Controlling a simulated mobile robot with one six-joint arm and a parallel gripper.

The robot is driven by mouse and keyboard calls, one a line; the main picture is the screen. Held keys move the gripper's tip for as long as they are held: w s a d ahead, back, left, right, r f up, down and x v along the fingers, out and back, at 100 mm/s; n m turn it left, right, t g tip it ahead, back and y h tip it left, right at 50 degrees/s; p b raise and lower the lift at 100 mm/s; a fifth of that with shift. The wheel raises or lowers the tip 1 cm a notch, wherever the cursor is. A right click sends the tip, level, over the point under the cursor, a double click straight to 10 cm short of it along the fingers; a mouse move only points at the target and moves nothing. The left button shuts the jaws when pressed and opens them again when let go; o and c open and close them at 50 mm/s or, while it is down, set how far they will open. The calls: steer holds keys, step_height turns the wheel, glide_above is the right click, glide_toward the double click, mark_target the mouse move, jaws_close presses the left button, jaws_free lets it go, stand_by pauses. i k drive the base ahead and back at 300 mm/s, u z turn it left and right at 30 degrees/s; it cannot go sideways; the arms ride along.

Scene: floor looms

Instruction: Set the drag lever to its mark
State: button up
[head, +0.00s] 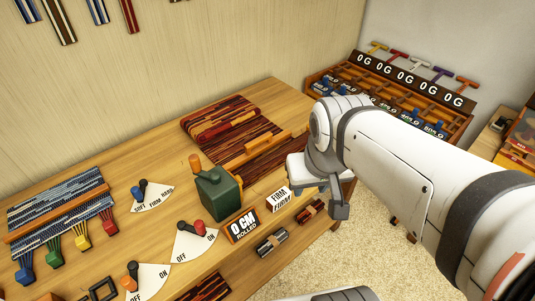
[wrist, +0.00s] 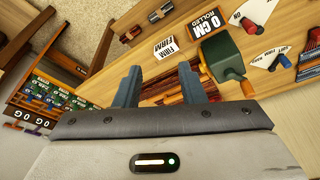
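The drag lever (head: 137,193), with a blue knob and a dark part beside it, stands on a white fan plate (head: 154,200) marked SOFT, FIRM and HARD. It is on the bench left of the green crank box. I cannot tell its exact setting. A white sign (head: 279,199) reads FIRM; it also shows in the wrist view (wrist: 166,46). The lever shows at the right of the wrist view (wrist: 285,62). My gripper (wrist: 158,72) is open and empty, with its fingers apart, over the bench's right end, well right of the lever.
The green crank box (head: 218,192) with an orange handle stands between my gripper and the lever. A 0 CM ROLLED sign (head: 242,226), a red-knobbed ON/OFF lever (head: 198,228) and an orange-knobbed one (head: 131,272) are near the front edge. Striped cloth (head: 225,119) lies behind.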

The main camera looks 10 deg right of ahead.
mark_target(138, 193)
steer(key=z, duration=0.05)
steer(key=k, duration=1)
steer(key=u, duration=0.8)
steer(key=i, duration=1.3)
steer(key=u, duration=0.25)
